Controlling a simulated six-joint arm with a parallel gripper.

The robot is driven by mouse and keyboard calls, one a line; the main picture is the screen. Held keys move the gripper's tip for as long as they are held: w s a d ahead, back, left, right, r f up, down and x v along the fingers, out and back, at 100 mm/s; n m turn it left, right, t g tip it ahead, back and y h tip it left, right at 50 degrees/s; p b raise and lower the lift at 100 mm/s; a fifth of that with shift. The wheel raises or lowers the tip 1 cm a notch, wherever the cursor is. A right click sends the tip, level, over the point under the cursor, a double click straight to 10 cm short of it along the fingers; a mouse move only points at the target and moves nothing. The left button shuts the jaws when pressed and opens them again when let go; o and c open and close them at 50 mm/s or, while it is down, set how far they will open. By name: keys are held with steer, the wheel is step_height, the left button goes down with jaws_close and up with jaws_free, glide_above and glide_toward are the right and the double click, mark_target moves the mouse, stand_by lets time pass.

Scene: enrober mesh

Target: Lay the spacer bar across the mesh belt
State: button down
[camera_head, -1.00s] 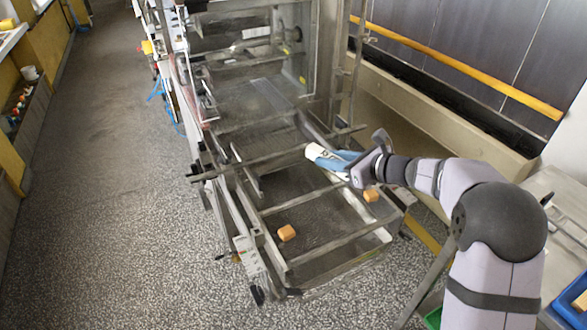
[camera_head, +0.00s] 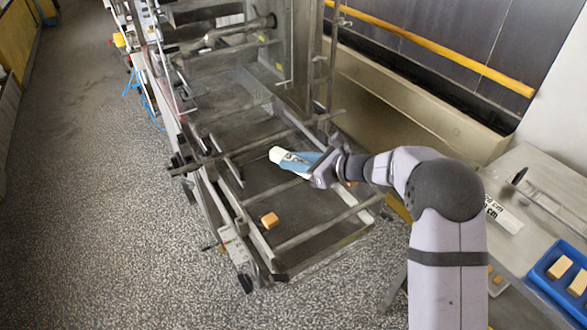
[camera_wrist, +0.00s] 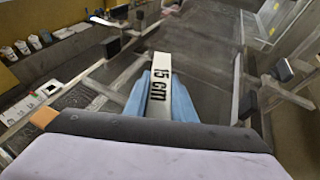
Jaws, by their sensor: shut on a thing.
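The spacer bar (camera_head: 282,154) is white, and the wrist view shows it (camera_wrist: 160,88) marked "15 cm" in black. My gripper (camera_head: 316,165) is shut on the bar; its blue fingers (camera_wrist: 178,105) lie along both sides of it. The bar's free end points away from the gripper, to the left in the head view. The mesh belt (camera_head: 290,208) lies in the metal frame below. The bar appears held above the belt, but the gap is hard to judge. The part of the bar between the fingers is partly hidden.
An orange block (camera_head: 269,220) lies on the belt's near left part; another (camera_head: 350,184) is partly hidden behind my gripper. Metal rails (camera_head: 310,228) cross the frame. At right are a blue tray (camera_head: 548,268) with blocks and a "cm" labelled piece (camera_head: 503,216) on a metal table.

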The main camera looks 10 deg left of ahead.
mark_target(294, 178)
steer(key=shift+f+p, duration=0.45)
steer(key=shift+f, duration=1.4)
steer(key=shift+f, duration=0.1)
steer(key=shift+f, duration=0.1)
steer(key=c, duration=1.5)
jaws_free()
steer(key=shift+d+r, duration=0.1)
steer(key=shift+r, duration=0.15)
steer(key=shift+o, duration=0.5)
steer(key=b+v, duration=0.3)
steer(key=v, duration=0.9)
steer(key=shift+s+f, duration=0.1)
